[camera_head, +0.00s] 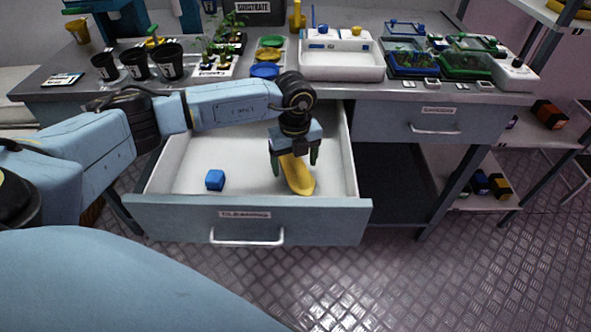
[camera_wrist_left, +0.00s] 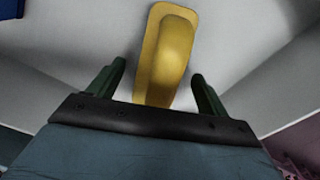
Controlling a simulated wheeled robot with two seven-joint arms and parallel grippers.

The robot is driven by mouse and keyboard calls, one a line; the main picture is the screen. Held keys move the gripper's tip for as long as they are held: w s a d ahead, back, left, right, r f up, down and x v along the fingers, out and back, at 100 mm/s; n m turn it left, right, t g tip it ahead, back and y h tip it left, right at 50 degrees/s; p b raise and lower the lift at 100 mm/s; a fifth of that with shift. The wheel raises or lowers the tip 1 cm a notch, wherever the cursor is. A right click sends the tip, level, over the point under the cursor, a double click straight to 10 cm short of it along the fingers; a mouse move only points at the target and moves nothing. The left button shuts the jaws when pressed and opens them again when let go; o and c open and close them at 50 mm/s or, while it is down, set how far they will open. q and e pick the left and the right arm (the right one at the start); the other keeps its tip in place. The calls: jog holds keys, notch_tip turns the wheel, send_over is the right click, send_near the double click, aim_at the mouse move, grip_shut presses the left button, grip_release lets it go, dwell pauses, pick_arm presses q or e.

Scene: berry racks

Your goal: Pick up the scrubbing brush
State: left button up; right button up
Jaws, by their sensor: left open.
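The scrubbing brush (camera_head: 298,178) is yellow and lies in the open white drawer (camera_head: 362,200), right of the drawer's middle. It also shows in the left wrist view (camera_wrist_left: 172,55), its long body running away from the gripper. My left gripper (camera_head: 294,163) reaches down into the drawer over the brush. In the left wrist view its two dark green fingers (camera_wrist_left: 155,85) are apart, one on each side of the brush's near end, with gaps showing. The near end of the brush is hidden behind the gripper's body. My right gripper is not in view.
A small blue block (camera_head: 215,180) lies in the drawer to the left. The drawer walls enclose the gripper. The bench top (camera_head: 330,88) above holds black pots (camera_head: 136,64), coloured dishes (camera_head: 265,70) and a white basin (camera_head: 342,66). A closed drawer (camera_head: 437,122) is at right.

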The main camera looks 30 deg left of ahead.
pick_arm(q)
jog(key=c, duration=1.2)
jog(key=shift+r, duration=0.15)
jog(key=shift+c, duration=0.2)
